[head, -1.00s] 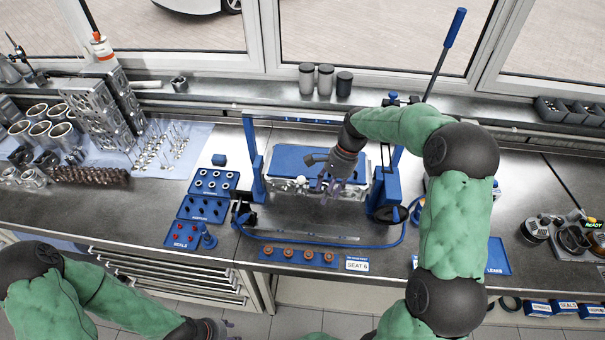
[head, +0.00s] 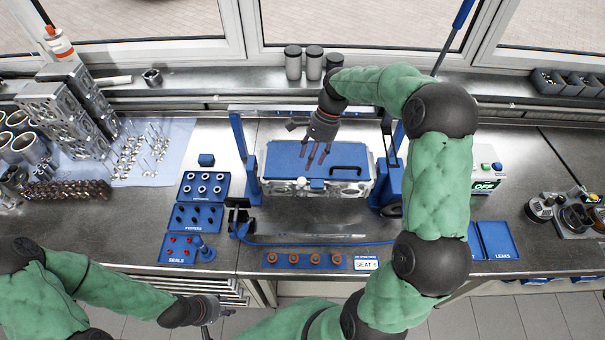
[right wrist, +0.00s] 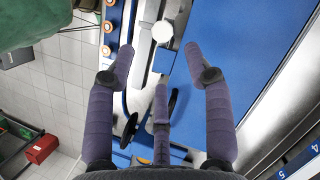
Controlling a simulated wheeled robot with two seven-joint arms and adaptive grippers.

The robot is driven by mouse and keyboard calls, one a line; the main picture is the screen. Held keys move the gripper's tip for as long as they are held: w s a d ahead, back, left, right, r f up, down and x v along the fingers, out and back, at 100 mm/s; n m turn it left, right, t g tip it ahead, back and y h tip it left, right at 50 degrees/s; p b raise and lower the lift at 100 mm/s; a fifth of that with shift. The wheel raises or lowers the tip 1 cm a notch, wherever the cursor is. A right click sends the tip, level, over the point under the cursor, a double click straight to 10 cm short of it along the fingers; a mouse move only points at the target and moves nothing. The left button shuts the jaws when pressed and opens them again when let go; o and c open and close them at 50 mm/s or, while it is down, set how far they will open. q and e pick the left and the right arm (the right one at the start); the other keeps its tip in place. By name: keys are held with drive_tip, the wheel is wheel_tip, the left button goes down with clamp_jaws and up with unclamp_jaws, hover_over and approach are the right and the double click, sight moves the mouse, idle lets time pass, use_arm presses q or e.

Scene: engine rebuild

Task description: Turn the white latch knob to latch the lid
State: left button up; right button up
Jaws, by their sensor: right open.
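The white latch knob (head: 301,183) sits at the front edge of the blue lid (head: 345,154), left of its middle. The lid lies flat on the silver box in the blue frame. My right gripper (head: 318,160) hangs over the lid, behind the knob, and holds nothing. In the right wrist view the white knob (right wrist: 162,31) shows beyond the spread, open fingers (right wrist: 160,65), apart from them. My left gripper (head: 207,325) is low at the bottom, in front of the bench and away from the lid; its fingers are too small to judge.
Blue trays of small parts (head: 193,217) lie left of the frame. A strip with copper-coloured rings (head: 303,261) and a SEAT 6 label (head: 367,263) lies at the front. A control box reading OFF (head: 486,172) stands right. Blue posts flank the box.

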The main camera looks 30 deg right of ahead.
sight(302, 180)
drive_tip(key=x, duration=0.6)
drive_tip(key=shift+w+f, duration=0.1)
drive_tip(key=shift+w, duration=0.1)
drive_tip(key=shift+s+a+f, duration=0.2)
drive_tip(key=shift+a+f, duration=0.15)
drive_tip(key=shift+f, duration=0.25)
drive_tip(key=shift+w+f, duration=0.1)
drive_tip(key=shift+f, duration=0.15)
